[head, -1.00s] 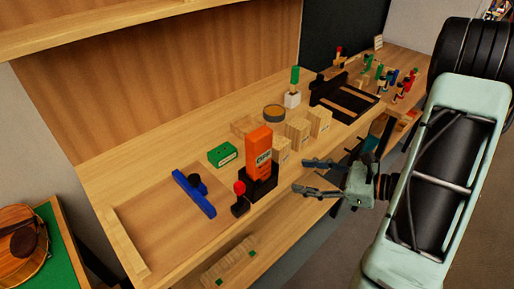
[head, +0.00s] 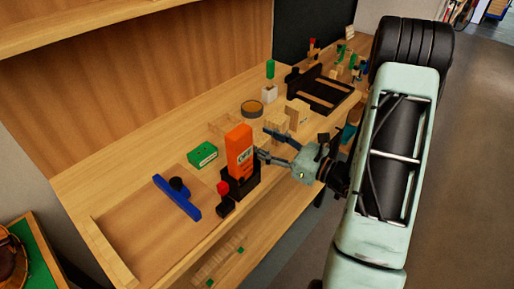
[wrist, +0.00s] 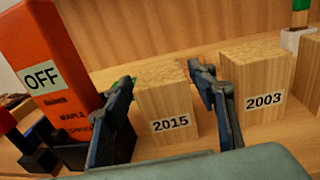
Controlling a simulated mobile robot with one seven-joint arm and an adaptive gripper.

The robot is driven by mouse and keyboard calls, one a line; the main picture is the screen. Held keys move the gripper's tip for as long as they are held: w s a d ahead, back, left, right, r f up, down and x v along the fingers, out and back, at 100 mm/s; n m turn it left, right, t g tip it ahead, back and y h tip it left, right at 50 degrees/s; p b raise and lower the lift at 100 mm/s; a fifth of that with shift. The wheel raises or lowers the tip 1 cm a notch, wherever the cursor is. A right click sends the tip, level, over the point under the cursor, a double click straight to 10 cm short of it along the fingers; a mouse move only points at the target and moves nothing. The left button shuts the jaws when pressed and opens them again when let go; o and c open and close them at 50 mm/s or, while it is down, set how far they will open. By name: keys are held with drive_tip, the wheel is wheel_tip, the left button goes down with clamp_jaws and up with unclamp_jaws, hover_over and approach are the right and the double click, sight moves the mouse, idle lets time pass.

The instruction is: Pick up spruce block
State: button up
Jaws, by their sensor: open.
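In the wrist view, a pale wooden block labelled 2015 (wrist: 166,98) stands upright between the two fingers of my gripper (wrist: 160,76). A second pale block labelled 2003 (wrist: 258,82) stands just right of the right finger. No label on either block names its wood. In the head view, my gripper (head: 267,144) is open over the bench's front part, beside the orange box. There the gripper partly hides the blocks. Whether the fingers touch the 2015 block cannot be told.
The orange box marked OFF (head: 239,150) stands in a black holder (head: 243,182) close to the left finger. Another wooden block (wrist: 311,68) shows at the wrist view's right edge. A green box (head: 203,155), a blue tool (head: 177,198) and a round tin (head: 252,109) lie around.

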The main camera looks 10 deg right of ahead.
drive_tip(key=shift+x, duration=1.05)
drive_tip(key=c, duration=1)
